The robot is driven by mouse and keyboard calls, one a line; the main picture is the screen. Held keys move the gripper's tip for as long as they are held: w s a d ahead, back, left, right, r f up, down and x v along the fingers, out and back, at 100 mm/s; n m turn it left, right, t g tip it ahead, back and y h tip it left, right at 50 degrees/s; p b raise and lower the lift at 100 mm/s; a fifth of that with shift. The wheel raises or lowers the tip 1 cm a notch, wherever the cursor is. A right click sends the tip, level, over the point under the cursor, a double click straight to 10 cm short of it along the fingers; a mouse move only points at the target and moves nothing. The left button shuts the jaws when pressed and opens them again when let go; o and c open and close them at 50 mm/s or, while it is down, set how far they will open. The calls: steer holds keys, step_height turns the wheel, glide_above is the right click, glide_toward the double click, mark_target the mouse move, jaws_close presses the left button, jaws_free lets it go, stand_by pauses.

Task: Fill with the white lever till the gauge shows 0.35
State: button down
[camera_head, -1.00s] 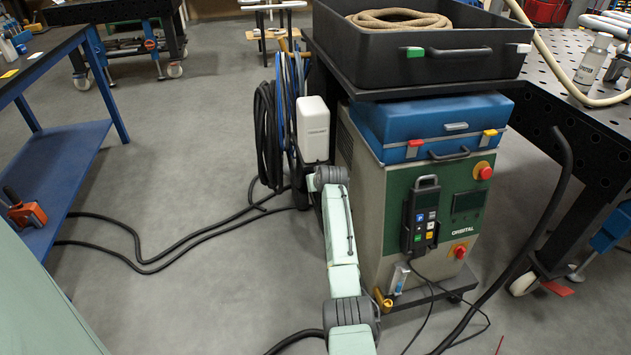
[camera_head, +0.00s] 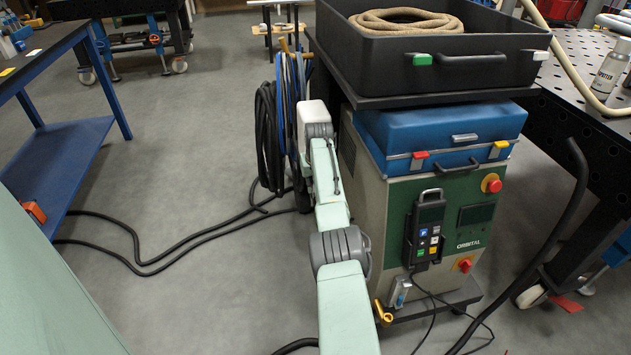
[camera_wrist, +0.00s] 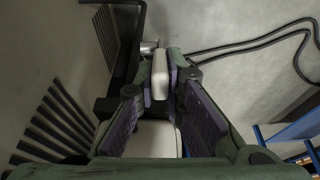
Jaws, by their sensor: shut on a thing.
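In the wrist view, my gripper (camera_wrist: 160,76) is shut on a short white lever (camera_wrist: 159,67), with a fingertip on each side of it. A pale white body (camera_wrist: 150,140) shows below the lever, between the finger bases. In the head view, my arm covers the gripper and the lever. Part of a white box (camera_head: 311,107) shows behind the arm, at the left side of the green and grey ORBITAL machine (camera_head: 474,228). I cannot make out the gauge or its reading in either view.
Black and blue hoses (camera_head: 270,135) hang left of the white box, and black cables (camera_head: 150,262) run over the floor. A black tray (camera_head: 440,75) with coiled rope stands on top.

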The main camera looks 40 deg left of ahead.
steer(key=c, duration=1.7)
jaws_free()
steer(key=v, duration=1.2)
steer(key=shift+a, duration=0.1)
